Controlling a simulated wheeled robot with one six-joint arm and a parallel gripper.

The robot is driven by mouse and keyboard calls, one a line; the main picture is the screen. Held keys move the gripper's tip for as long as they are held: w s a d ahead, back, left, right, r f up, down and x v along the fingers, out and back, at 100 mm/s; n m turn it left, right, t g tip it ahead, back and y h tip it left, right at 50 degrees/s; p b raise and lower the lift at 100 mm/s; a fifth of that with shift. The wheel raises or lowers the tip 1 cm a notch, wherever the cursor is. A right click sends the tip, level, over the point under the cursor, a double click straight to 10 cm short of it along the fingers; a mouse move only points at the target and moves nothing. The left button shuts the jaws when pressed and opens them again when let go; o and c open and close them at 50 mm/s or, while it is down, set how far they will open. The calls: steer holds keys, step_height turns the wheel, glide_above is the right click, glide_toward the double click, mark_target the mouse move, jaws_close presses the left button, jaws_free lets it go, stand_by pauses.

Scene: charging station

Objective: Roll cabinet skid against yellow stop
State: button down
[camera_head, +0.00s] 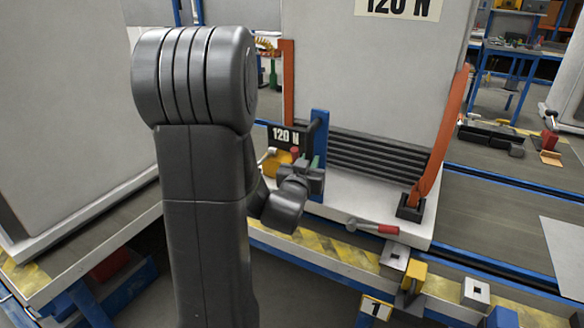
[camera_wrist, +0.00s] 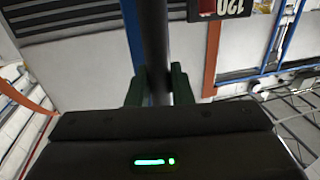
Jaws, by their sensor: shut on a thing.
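The grey cabinet (camera_head: 362,85) stands upright on a pale skid (camera_head: 345,213) on the roller track, held by orange straps. The yellow stop (camera_head: 413,277) is at the track's front edge, right of the skid's near corner; contact cannot be told. My gripper (camera_head: 316,170) is at the skid's front left, beside a blue post (camera_head: 319,138). In the wrist view its green fingers (camera_wrist: 158,85) are shut on a dark bar (camera_wrist: 154,40), with the blue post just beside it. My arm hides part of the skid's left side.
A red-handled lever (camera_head: 373,228) lies at the skid's front edge. A 120 N sign (camera_head: 289,136) is left of the post. Another cabinet (camera_head: 70,100) stands on the left. Metal blocks (camera_head: 475,292) and a "1" plate (camera_head: 376,308) line the front. The track right of the skid looks clear.

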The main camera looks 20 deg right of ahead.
steer(key=shift+s+d+f, duration=0.1)
steer(key=shift+s+d, duration=0.2)
steer(key=shift+s, duration=0.2)
steer(key=c, duration=1.6)
jaws_free()
steer(key=shift+d, duration=0.1)
steer(key=shift+o, duration=1.3)
steer(key=shift+s+d, duration=0.25)
steer(key=shift+s, duration=0.05)
steer(key=shift+w+a, duration=0.1)
steer(key=shift+w, duration=0.05)
steer(key=shift+a, duration=0.15)
steer(key=v, duration=1.3)
steer(key=shift+s+a, duration=0.2)
steer(key=shift+s, duration=0.1)
